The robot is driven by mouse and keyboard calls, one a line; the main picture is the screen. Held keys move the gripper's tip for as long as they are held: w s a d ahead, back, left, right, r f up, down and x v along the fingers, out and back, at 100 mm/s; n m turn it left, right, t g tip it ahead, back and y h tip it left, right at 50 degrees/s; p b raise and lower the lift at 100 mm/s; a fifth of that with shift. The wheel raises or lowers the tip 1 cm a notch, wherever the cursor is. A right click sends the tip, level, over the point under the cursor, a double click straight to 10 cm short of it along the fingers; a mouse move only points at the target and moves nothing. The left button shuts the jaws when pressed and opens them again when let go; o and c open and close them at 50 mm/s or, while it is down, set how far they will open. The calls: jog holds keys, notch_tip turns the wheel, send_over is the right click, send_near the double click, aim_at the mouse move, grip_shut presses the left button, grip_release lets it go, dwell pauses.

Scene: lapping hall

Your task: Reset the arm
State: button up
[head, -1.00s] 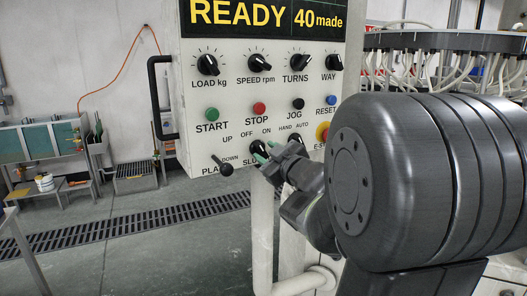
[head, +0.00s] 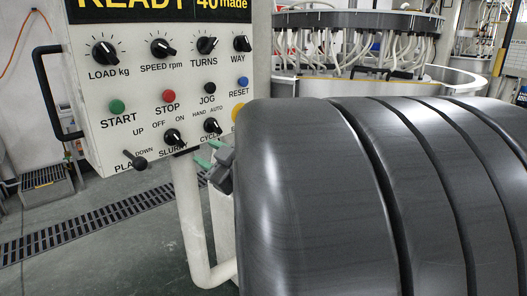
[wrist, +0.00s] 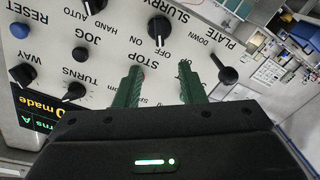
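My gripper (head: 213,160) shows in the head view as green fingertips just below the lower right of the control panel (head: 85,85); my own dark arm link hides most of it. In the wrist view my gripper (wrist: 158,85) has its two green fingers apart, with nothing between them. The panel fills much of the wrist view, upside down. The SLURRY switch (wrist: 160,29) lies a little beyond the fingertips, and the PLATE lever (wrist: 228,75) is to the right of the right finger. I cannot tell whether a fingertip touches the panel.
A lapping machine (head: 360,22) with many hoses stands behind at the right. A pale post (head: 190,215) runs down below the panel. A floor grate (head: 90,228) crosses the grey floor at the left, where there is free room. A black handle (head: 55,92) sticks out from the panel's left side.

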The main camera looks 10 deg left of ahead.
aim_at(177, 138)
jog(key=shift+a, duration=0.15)
jog(key=b+x, duration=0.1)
jog(key=x, duration=1.2)
jog(key=shift+w+a, duration=0.2)
jog(key=shift+a, duration=0.05)
jog(key=shift+d, duration=0.1)
